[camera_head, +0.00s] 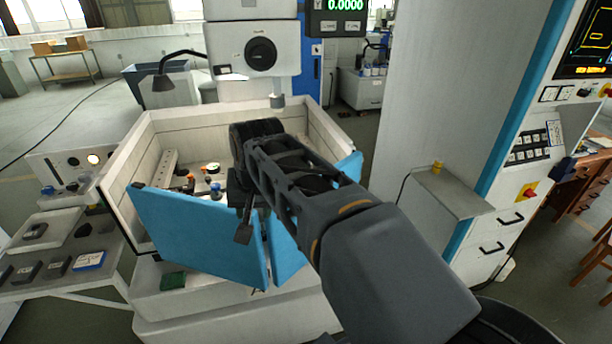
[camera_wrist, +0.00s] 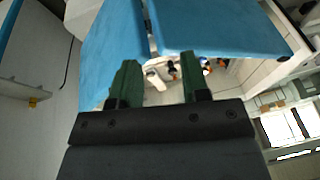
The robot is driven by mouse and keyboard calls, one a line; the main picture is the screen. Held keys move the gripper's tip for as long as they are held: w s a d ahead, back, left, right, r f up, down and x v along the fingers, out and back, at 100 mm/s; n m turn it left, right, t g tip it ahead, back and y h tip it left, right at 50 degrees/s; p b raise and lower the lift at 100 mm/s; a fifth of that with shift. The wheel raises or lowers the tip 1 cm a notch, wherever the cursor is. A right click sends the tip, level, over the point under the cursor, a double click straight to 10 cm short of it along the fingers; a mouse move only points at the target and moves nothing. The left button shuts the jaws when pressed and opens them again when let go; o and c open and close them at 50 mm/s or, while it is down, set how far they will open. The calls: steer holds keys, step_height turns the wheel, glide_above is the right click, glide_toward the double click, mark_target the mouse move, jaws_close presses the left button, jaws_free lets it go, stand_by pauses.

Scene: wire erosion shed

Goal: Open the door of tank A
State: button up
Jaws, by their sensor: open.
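The tank (camera_head: 118,205) is a white open-topped box below the machine head, with no readable label. Two blue door panels stand at its front: a wide left one (camera_head: 195,240) and a right one (camera_head: 288,250) partly hidden behind my arm. The left panel appears angled out from the tank. In the wrist view, the two blue panels (camera_wrist: 112,45) (camera_wrist: 222,28) show with a narrow gap between them. My gripper (camera_wrist: 158,82) is open, with green fingers apart and nothing seen between them. In the head view, my gripper (camera_head: 243,232) is near the panels' meeting edges; contact is unclear.
Small coloured parts (camera_head: 205,180) sit inside the tank. A side table (camera_head: 65,280) with dark blocks stands at left. A tall control cabinet (camera_head: 440,130) with a small shelf (camera_head: 445,190) stands at right. Floor shows between the tank and cabinet.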

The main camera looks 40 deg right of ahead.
steer(key=w+d+r+m+g, duration=0.1)
steer(key=w+d+r+m, duration=0.1)
steer(key=d+r+m, duration=0.45)
steer(key=w+d+r+m+g, duration=0.1)
steer(key=w+d+r+m, duration=0.2)
steer(key=d, duration=0.6)
steer(key=shift+m+y, duration=0.3)
steer(key=shift+m, duration=0.25)
steer(key=f, duration=0.4)
steer(key=w+f, duration=0.1)
steer(key=f, duration=0.8)
steer(key=shift+w, duration=0.3)
steer(key=shift+r, duration=0.1)
jaws_close()
